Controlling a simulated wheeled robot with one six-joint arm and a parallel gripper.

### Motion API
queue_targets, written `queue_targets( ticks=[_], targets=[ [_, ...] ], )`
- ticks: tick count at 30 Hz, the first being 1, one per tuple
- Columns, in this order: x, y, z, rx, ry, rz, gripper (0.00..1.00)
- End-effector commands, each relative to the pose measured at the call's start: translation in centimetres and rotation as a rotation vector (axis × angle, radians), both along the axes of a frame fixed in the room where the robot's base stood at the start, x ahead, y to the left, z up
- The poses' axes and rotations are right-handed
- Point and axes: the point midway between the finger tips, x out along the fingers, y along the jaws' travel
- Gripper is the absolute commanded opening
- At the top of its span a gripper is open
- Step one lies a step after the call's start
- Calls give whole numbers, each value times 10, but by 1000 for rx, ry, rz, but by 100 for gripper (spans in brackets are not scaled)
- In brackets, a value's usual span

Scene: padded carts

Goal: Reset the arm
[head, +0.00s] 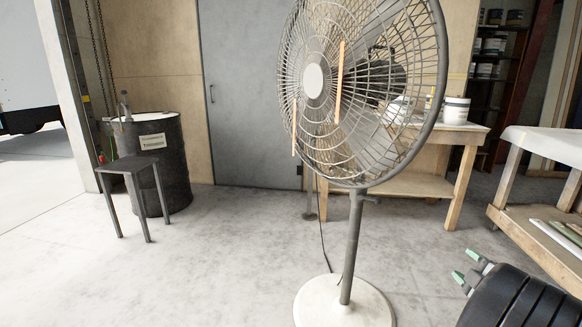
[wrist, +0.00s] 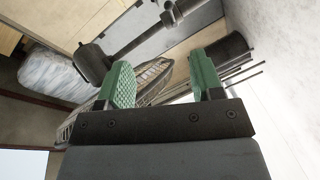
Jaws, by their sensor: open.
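My gripper (head: 467,266) shows at the lower right of the head view, with its pale green fingertips just past the dark rounded links of my arm. In the wrist view my gripper (wrist: 163,82) has its two green fingers spread apart. Nothing is held between them; only background shows in the gap. The gripper is over the floor side of the room, to the right of the fan's base and apart from it.
A large standing fan (head: 357,235) with a round white base is in the middle. A wooden workbench (head: 410,184) with tubs is behind it. A padded cart (head: 537,243) is at the right. A stool (head: 130,168) and drum (head: 172,165) stand left. The left floor is clear.

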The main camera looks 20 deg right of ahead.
Motion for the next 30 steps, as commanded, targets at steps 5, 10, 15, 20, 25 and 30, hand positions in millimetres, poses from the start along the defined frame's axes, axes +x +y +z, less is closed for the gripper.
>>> queue_targets(
  ticks=[5, 10, 15, 20, 25, 30],
  targets=[
    [24, 11, 32, 26, 14, -50, 60],
    [51, 28, 68, 76, 30, -125, 60],
    [78, 58, 114, 168, 51, -223, 60],
    [100, 118, 174, 345, 99, -338, 60],
    [94, 217, 221, 624, 249, -448, 60],
    [58, 313, 247, 866, 472, -506, 60]
  ],
)
